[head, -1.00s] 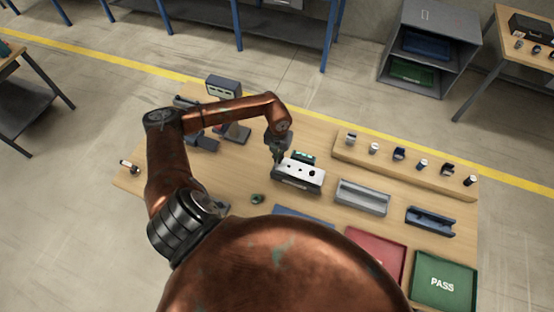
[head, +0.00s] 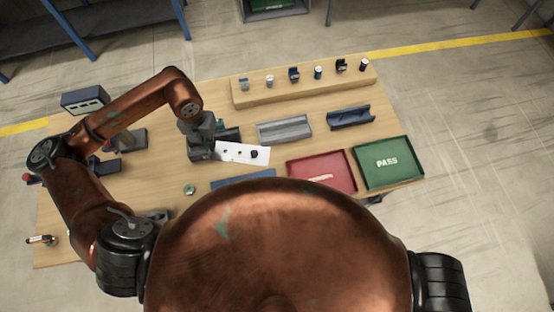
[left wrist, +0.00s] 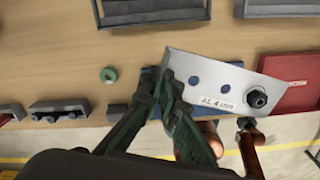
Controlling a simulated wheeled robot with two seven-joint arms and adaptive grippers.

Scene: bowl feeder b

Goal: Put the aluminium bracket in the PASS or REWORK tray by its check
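The aluminium bracket (head: 240,153) is a pale flat plate with dark holes. In the left wrist view the bracket (left wrist: 215,75) carries a label reading "AL 4 mm" and a dark hex bolt or nut (left wrist: 256,98) at its right end. My left gripper (head: 201,150) is shut on its left end, and the plate appears clear of the table; the fingers (left wrist: 165,85) partly hide that end. The green PASS tray (head: 388,163) lies at the table's right. The red tray (head: 320,172), with lettering too small to read, lies left of it. Both look empty. My right gripper is not seen.
A grey channel-shaped holder (head: 284,130) and a navy one (head: 350,117) lie behind the trays. A wooden ledge (head: 305,90) with several small parts runs along the back. A blue tray or mat (head: 243,180) is half hidden by my body. A small green ring (head: 189,189) lies left.

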